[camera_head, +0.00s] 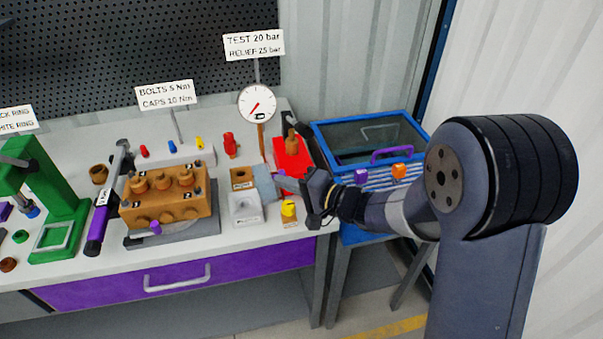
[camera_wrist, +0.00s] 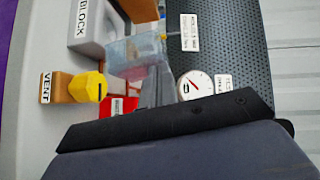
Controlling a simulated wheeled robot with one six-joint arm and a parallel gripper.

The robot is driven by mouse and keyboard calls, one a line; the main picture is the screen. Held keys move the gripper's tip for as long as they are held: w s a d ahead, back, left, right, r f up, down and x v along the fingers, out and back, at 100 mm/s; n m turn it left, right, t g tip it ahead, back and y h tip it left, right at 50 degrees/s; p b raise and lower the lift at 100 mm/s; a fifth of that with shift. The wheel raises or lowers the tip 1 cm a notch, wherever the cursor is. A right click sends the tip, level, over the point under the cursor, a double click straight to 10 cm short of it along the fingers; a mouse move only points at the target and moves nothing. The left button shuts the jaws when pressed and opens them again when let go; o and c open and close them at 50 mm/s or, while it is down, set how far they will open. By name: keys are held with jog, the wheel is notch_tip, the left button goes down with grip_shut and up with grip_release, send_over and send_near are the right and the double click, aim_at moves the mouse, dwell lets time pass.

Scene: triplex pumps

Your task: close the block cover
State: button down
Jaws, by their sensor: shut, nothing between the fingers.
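The white block (camera_head: 244,208) stands near the front right of the bench. Its clear bluish cover (camera_head: 265,183) stands raised and tilted at the block's right side. In the wrist view, the cover (camera_wrist: 133,50) shows as a see-through panel beside the white block marked BLOCK (camera_wrist: 92,28). My gripper (camera_head: 288,186) is just right of the cover, with its grey fingers (camera_wrist: 155,88) shut and empty. The fingers overlap the cover's edge in the wrist view; I cannot tell whether they touch it.
A yellow vent knob (camera_head: 289,208) stands close in front of my gripper. A red stand (camera_head: 291,160) and a pressure gauge (camera_head: 257,104) are behind. The brown pump block (camera_head: 165,205) is to the left. A blue-framed glass-topped box (camera_head: 370,137) stands right of the bench.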

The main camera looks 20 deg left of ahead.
jog(key=s+a+f+n+t+h+b, duration=0.1)
jog(key=s+a+n+t+h+b, duration=0.1)
jog(key=s+a+n+h+b, duration=0.4)
jog(key=a+h+b, duration=0.1)
jog(key=a+h, duration=0.2)
jog(key=a, duration=0.1)
jog(key=shift+s+a+f+t, duration=0.25)
jog(key=shift+s+a+t, duration=0.05)
jog(key=shift+a, duration=0.1)
dwell(1.1)
jog(key=shift+s, duration=0.1)
dwell(0.5)
